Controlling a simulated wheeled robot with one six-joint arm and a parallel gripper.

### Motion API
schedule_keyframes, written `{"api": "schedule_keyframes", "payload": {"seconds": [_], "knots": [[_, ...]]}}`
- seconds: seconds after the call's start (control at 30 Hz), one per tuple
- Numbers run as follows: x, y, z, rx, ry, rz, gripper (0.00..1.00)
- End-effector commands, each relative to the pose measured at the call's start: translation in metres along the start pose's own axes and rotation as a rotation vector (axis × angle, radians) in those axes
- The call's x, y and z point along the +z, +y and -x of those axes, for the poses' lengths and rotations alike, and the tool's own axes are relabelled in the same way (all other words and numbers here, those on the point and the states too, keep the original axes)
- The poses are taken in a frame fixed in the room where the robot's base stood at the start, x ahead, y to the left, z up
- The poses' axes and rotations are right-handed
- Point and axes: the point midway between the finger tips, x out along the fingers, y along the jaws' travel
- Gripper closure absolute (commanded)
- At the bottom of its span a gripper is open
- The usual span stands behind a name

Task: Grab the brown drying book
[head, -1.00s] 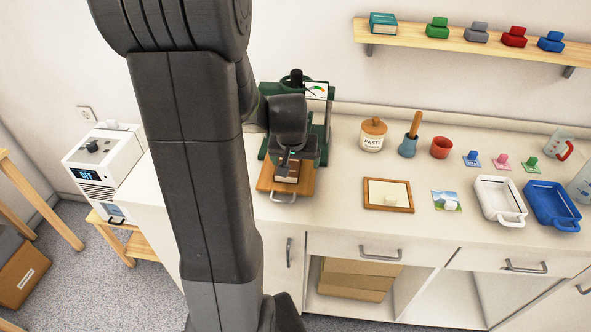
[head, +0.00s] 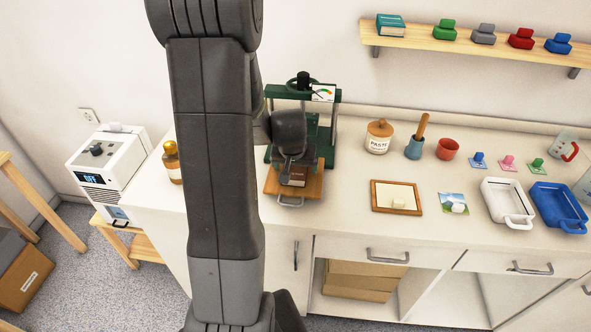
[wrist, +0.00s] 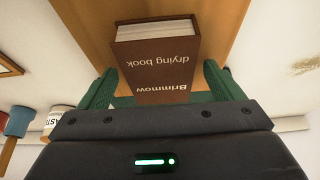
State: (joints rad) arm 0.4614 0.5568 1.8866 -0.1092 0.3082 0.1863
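The brown drying book (wrist: 155,62) is in the middle of the wrist view, its lettering upside down and its pale page edges at the top. It rests on the wooden board of the green press. In the head view the book (head: 298,177) shows small, just below the end of my arm. My gripper (head: 291,158) is over the board, close to the book's back side. Its dark body fills the bottom of the wrist view.
The green press (head: 328,140) stands around and behind my gripper. A framed print (head: 380,205), paste jar (head: 380,138) and trays (head: 507,200) are to the right. An amber bottle (head: 172,165) stands left of my arm. A shelf (head: 400,39) hangs above.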

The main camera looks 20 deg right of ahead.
Motion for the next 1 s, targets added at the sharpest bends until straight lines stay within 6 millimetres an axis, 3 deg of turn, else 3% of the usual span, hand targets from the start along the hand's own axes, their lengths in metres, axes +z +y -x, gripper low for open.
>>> {"api": "schedule_keyframes", "payload": {"seconds": [0.03, 0.27, 0.3, 0.63, 1.0], "knots": [[0.000, 0.000, 0.000, 0.000, 0.000, 0.000, 0.23], [0.000, 0.000, 0.000, 0.000, 0.000, 0.000, 0.68], [0.000, 0.000, 0.001, 0.000, 0.001, 0.000, 0.69], [-0.005, 0.000, 0.010, 0.000, 0.004, 0.001, 0.69], [-0.030, 0.000, 0.069, 0.000, 0.006, 0.001, 0.69]]}}
